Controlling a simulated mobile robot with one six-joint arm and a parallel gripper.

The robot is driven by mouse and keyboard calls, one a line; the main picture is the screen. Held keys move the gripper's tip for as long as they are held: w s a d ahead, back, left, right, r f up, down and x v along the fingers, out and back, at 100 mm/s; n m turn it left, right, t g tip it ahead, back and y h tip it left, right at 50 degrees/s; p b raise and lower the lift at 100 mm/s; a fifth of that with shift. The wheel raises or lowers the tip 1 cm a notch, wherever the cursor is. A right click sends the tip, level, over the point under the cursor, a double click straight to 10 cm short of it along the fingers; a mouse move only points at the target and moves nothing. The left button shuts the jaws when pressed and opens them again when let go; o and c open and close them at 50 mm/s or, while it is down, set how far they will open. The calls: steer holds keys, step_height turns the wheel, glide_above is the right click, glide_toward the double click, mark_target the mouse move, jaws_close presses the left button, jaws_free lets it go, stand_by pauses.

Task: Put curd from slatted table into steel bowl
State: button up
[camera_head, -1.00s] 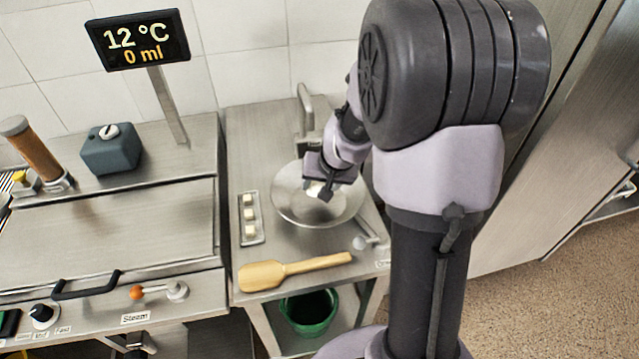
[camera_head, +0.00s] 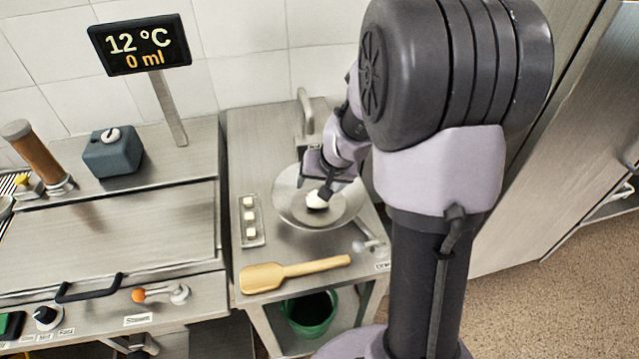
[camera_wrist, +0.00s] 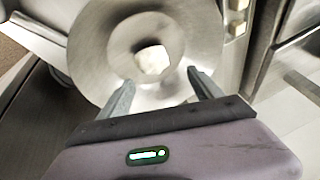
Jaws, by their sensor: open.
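The steel bowl (camera_head: 290,206) is a wide shallow bowl set on the steel counter; its rim fills the upper middle of the wrist view (camera_wrist: 90,50). One white piece of curd (camera_head: 316,201) is inside the bowl, also plain in the wrist view (camera_wrist: 153,60). My gripper (camera_head: 318,190) is over the bowl, just above this curd. In the wrist view its two fingers (camera_wrist: 160,82) are spread apart with nothing between them. More white curd pieces (camera_head: 250,217) sit in a row on a narrow slatted tray (camera_head: 259,237) left of the bowl.
A wooden paddle (camera_head: 290,271) lies on the counter in front of the bowl. A tap (camera_head: 307,112) stands behind it. A steel cooker with a closed lid (camera_head: 110,235) is at left, and a green bucket (camera_head: 310,315) is on the lower shelf.

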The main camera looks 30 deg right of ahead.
step_height(320, 180, up, 6)
steer(key=p, duration=0.3)
steer(key=shift+f, duration=0.25)
steer(key=s+a+r+y, duration=0.1)
steer(key=s+a+r, duration=0.3)
steer(key=a+r, duration=0.35)
steer(key=s+a+r, duration=0.3)
steer(key=s+a, duration=0.2)
steer(key=s, duration=0.4)
steer(key=s+a+r+n+y+b, duration=0.1)
steer(key=s+a+r, duration=0.2)
steer(key=s, duration=0.6)
steer(key=a, duration=0.2)
steer(key=shift+s+a+r+n+t, duration=0.2)
steer(key=shift+a+r+n+t, duration=0.1)
steer(key=shift+c, duration=0.2)
